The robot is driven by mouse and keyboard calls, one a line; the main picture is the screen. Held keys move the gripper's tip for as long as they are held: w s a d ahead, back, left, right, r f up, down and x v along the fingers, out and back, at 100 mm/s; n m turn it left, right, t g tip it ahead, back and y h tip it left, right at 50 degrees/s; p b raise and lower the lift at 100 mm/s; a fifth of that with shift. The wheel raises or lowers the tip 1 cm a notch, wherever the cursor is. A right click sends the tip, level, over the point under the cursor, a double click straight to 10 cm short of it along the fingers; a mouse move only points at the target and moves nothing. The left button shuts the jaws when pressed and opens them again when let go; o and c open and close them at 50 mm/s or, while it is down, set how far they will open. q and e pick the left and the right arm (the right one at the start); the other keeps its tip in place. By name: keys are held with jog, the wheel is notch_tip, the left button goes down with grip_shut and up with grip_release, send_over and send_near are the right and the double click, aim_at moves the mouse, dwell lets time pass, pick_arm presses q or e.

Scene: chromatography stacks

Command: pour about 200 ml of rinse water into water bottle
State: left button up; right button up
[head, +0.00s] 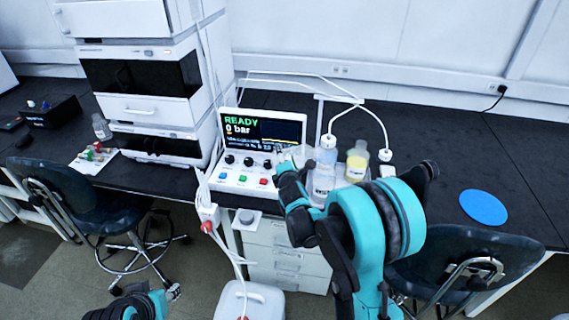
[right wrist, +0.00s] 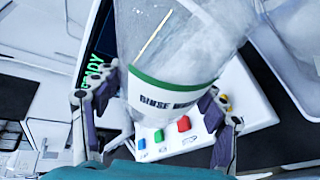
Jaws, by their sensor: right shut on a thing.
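My right gripper (right wrist: 155,112) is shut on the rinse water container (right wrist: 185,45), a clear vessel with a green band and a white label partly reading "RINSE". Its fingers sit on either side of the label, above the instrument's buttons. In the head view my right gripper (head: 292,162) is beside the instrument's right edge, and the held container is hard to make out there. A clear bottle with a white cap (head: 326,143) stands just right of it; whether it is the water bottle I cannot read. My left gripper (head: 173,292) is low at the bottom left, its fingers too small to judge.
The white instrument (head: 232,178) shows "READY 0 bar". A yellow-filled bottle (head: 357,164) stands close to the capped bottle, with white tubing overhead. A clear-walled tray (right wrist: 285,45) shows at the wrist view's right. A blue disc (head: 484,207) lies on the black bench's right.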

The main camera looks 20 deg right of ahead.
jog(key=shift+r, duration=0.2)
dwell(0.3)
jog(key=shift+a+r+m, duration=0.1)
jog(key=shift+r+m, duration=0.4)
jog(key=shift+r, duration=0.05)
jog(key=shift+r+t, duration=0.1)
jog(key=shift+t, duration=0.2)
jog(key=shift+w+r+m+y+p, duration=0.1)
jog(key=shift+r+m+y+p, duration=0.25)
jog(key=shift+r, duration=0.25)
jog(key=shift+a+r+t, duration=0.1)
jog(key=shift+r+t, duration=0.05)
jog(key=shift+t, duration=0.15)
jog(key=shift+r+m, duration=0.45)
jog(key=shift+r, duration=0.05)
jog(key=shift+r, duration=0.1)
jog(key=shift+r+m+t, duration=0.3)
jog(key=shift+r, duration=0.05)
